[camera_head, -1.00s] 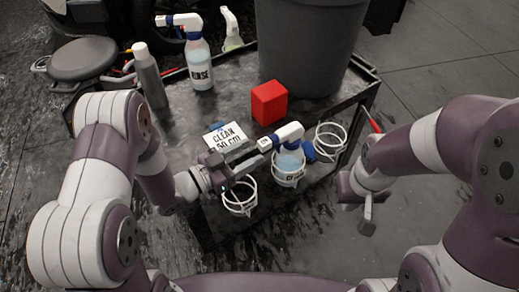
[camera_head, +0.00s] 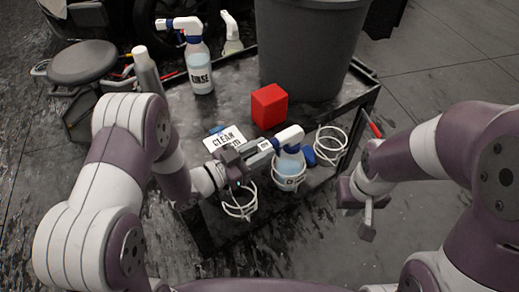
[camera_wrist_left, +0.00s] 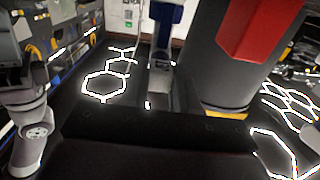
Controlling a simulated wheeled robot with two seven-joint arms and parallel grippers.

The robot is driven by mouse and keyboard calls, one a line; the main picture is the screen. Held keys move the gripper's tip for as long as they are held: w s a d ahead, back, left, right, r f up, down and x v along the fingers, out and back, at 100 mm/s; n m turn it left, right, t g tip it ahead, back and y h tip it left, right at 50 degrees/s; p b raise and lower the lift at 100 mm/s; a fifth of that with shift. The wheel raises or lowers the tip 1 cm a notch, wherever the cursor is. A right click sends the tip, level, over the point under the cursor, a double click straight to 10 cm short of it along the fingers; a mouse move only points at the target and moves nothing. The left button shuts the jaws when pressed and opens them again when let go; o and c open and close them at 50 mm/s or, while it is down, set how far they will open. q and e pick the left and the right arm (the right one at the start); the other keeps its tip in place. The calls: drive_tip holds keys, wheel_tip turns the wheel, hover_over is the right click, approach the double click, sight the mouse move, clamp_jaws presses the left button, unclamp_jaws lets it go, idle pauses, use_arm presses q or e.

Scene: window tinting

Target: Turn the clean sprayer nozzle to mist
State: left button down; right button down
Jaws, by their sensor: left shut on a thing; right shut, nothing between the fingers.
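The clean sprayer (camera_head: 289,164) stands upright in a white wire ring on the cart's front edge. It has a clear bottle with pale blue liquid, a white head and a blue nozzle end pointing left. My left gripper (camera_head: 266,147) comes in from the left and is shut on the nozzle, its fingers hiding much of it. In the left wrist view a blue part (camera_wrist_left: 165,14) shows at the top, by the fingers; its details are blurred. My right gripper (camera_head: 368,216) is shut and empty, off the cart's right front side.
A red block (camera_head: 269,106) and a CLEAN card (camera_head: 226,139) lie behind the gripper. Empty wire rings (camera_head: 331,142) flank the sprayer.

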use_arm(q)
drive_tip(key=m+b, duration=0.1)
drive_tip(key=m, duration=0.3)
drive_tip(key=shift+f+m+b, duration=0.1)
drive_tip(key=shift+m+b, duration=0.2)
drive_tip(key=shift+m, duration=0.1)
drive_tip(key=shift+m+b, duration=4.4)
drive_tip(key=shift+m, duration=2)
drive_tip(key=c, duration=0.9)
unclamp_jaws()
